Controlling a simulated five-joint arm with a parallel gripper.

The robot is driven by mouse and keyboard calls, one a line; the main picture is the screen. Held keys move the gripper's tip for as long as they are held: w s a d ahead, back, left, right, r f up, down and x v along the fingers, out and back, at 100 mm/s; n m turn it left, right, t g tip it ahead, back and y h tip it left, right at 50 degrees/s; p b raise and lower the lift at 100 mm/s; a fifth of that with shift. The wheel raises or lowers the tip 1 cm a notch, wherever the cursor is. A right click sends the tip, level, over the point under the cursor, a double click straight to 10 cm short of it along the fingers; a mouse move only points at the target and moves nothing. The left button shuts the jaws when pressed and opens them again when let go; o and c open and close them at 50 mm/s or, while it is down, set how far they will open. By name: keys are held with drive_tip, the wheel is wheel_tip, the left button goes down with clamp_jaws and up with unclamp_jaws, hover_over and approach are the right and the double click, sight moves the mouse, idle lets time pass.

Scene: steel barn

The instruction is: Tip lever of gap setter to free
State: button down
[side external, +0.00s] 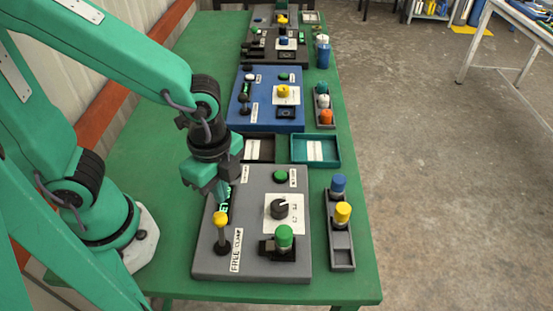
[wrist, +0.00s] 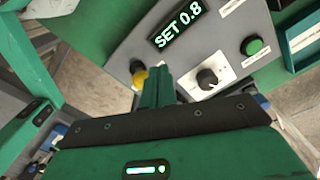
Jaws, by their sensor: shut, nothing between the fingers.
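The gap setter is the grey panel (side external: 207,266) at the near end of the table. Its display reads SET 0.8 in the wrist view (wrist: 178,28). Its lever has a yellow ball knob (side external: 220,218) on a dark stem, beside a label (side external: 236,250) reading FREE CLAMP. I cannot tell which way the lever leans. My gripper (side external: 217,200) is shut and empty, pointing down just behind the yellow knob. In the wrist view, its closed fingers (wrist: 157,86) are immediately right of the yellow knob (wrist: 140,78); I cannot tell whether they touch.
The panel also carries a black dial (side external: 279,209), a green button (side external: 281,176) and a green-capped part (side external: 284,237). A dark tray (side external: 342,253) with blue and yellow capped pieces lies to the right. Behind are a teal tray (side external: 316,150) and a blue panel (side external: 262,118).

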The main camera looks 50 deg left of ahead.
sight(219, 212)
drive_tip(key=shift+f, duration=1.95)
drive_tip(key=shift+s+d, duration=1.2)
idle(0.7)
drive_tip(key=shift+w+a, duration=0.15)
drive_tip(key=shift+a, duration=0.05)
drive_tip(key=shift+w+a, duration=0.2)
drive_tip(key=shift+w, duration=0.05)
drive_tip(key=shift+r, duration=0.1)
idle(0.4)
drive_tip(key=shift+r, duration=3.45)
drive_tip(key=shift+a, duration=0.1)
